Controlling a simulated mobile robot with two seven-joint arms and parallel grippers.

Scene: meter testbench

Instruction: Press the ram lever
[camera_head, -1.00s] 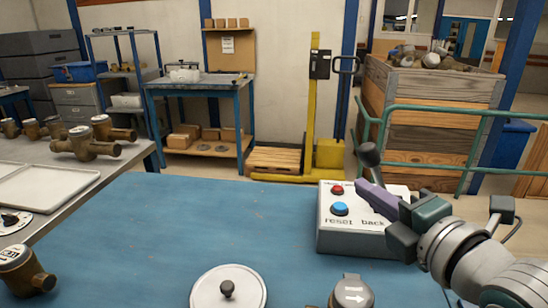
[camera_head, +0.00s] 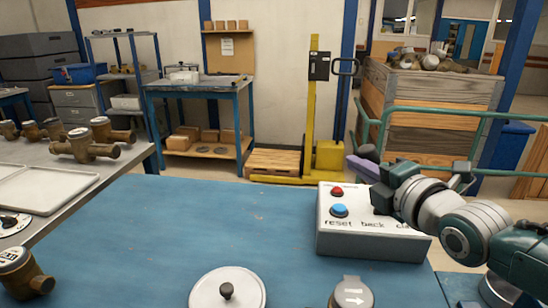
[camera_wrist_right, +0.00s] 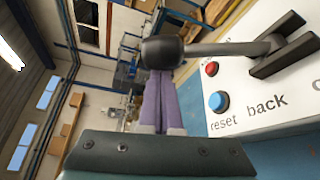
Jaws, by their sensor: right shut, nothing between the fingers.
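The ram lever is a dark rod with a black ball knob (camera_wrist_right: 163,52), rising from a slot in a white control box (camera_head: 345,242). In the head view the knob (camera_head: 368,152) shows just behind my right gripper's purple fingers. My right gripper (camera_head: 362,167) is shut and empty, reaching over the back of the box. In the right wrist view its fingertips (camera_wrist_right: 158,95) lie right at the knob, which covers their ends; I cannot tell whether they touch. My right wrist hides the slot and lower rod in the head view. My left gripper is out of view.
The box carries a red button (camera_head: 337,191) and a blue button (camera_head: 340,210). A round lidded disc (camera_head: 227,290) and a grey part with an arrow (camera_head: 352,293) stand at the blue table's front. The table's middle (camera_head: 190,220) is clear.

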